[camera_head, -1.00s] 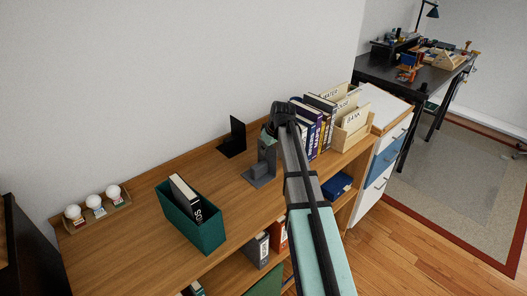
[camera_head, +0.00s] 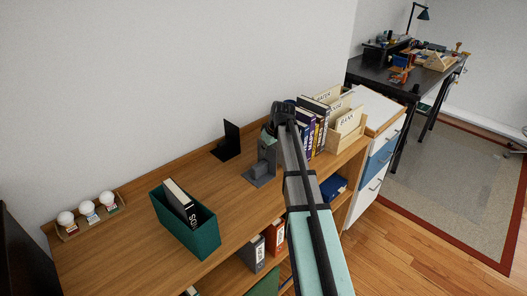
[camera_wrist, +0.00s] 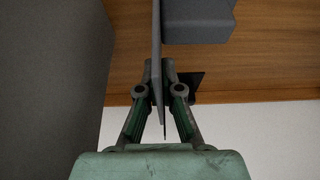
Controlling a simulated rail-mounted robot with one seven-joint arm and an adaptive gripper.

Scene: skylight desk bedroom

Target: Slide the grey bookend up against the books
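My gripper (camera_head: 275,128) is at the top of this plate. In the wrist view my gripper (camera_wrist: 160,75) has a finger on each side of the plate and looks closed on it. The row of books (camera_head: 311,130) stands right of the bookend.
A black bookend (camera_head: 229,143) stands near the wall. A green bin (camera_head: 205,240) with a book and a rack of white balls (camera_head: 90,216) are to the left. A wooden card holder (camera_head: 347,135) stands right of the books.

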